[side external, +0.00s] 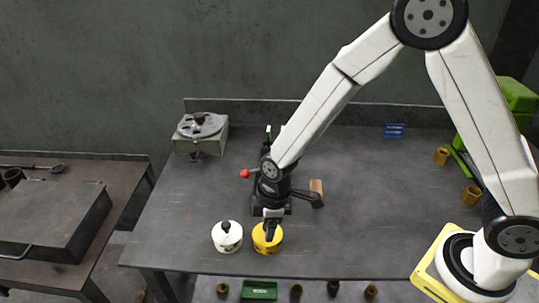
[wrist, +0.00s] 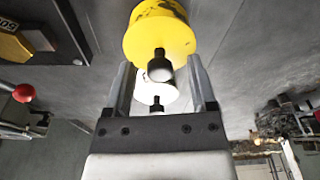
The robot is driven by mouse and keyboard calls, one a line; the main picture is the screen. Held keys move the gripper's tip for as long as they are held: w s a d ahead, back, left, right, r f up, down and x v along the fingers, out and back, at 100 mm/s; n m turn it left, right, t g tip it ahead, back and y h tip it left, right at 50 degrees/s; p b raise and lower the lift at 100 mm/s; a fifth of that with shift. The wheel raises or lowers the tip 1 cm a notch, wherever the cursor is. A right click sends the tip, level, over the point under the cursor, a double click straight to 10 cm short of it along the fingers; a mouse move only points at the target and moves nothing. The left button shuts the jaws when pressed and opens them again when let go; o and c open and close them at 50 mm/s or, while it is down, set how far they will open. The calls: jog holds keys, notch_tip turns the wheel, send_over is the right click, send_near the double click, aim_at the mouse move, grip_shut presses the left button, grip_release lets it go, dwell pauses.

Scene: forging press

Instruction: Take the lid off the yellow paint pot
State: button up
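The yellow paint pot (side external: 267,243) stands on the grey table near its front edge. In the wrist view its yellow lid (wrist: 158,32) shows at the top, with a black knob (wrist: 160,67) at its middle. My gripper (side external: 270,229) is right above this pot, pointing down, and hides the knob in the side view. In the wrist view my gripper (wrist: 160,68) is open, with a finger on either side of the knob and a clear gap to each. The lid appears to sit on the pot.
A white pot (side external: 227,239) with a black knob stands close to the left of the yellow pot. A dark fixture with a red ball handle (side external: 244,174) is behind. A grey round-topped device (side external: 201,127) sits at back left. The table's right-hand middle is mostly clear.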

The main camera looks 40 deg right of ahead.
grip_shut()
jog(key=shift+r, duration=0.15)
jog(key=shift+r, duration=0.75)
jog(key=s+d+r, duration=0.4)
jog(key=s+r, duration=0.7)
jog(key=s, duration=0.2)
jog(key=shift+s, duration=0.2)
jog(key=shift+r, duration=0.1)
